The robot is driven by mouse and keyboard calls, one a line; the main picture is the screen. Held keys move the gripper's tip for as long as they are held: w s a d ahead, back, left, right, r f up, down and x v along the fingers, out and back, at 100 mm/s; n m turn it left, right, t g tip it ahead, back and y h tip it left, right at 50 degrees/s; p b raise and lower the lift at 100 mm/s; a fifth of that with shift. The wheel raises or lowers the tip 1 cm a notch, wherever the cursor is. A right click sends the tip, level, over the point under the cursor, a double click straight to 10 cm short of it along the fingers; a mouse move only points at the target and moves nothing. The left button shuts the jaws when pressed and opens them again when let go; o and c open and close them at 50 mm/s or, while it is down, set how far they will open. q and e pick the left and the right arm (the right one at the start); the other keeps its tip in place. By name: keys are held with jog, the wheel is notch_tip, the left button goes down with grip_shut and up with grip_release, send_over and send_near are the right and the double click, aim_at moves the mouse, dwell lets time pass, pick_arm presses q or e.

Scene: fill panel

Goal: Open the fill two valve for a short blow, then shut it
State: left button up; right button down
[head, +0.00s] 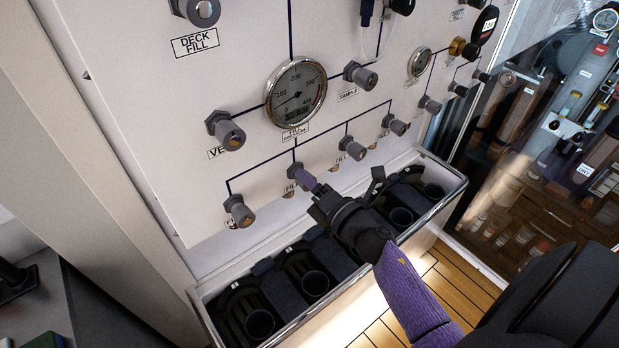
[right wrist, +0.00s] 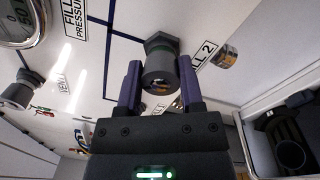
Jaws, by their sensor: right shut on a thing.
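The fill two valve (right wrist: 160,72) is a grey round knob on a hex base on the white panel, with its label "FILL 2" (right wrist: 203,56) beside it. The knob's turn position cannot be told. My left gripper is not in view.
Neighbouring fill knobs stand left (head: 239,211) and right (head: 352,148) in the same row. A round pressure gauge (head: 296,92) sits above. Below the panel is a trough with a metal rim (head: 262,338) holding dark cup-shaped holders. A glass-fronted cabinet (head: 540,130) stands at right.

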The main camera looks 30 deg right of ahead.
jog(key=m, duration=0.3)
jog(key=shift+p, duration=0.4)
jog(key=m+p, duration=0.1)
jog(key=m, duration=0.3)
jog(key=shift+f+m+h+p, duration=0.1)
jog(key=shift+m+h+p, duration=0.25)
jog(key=shift+m, duration=0.75)
jog(key=shift+f, duration=0.1)
jog(key=shift+c, duration=1.8)
grip_release()
jog(key=shift+o, duration=0.6)
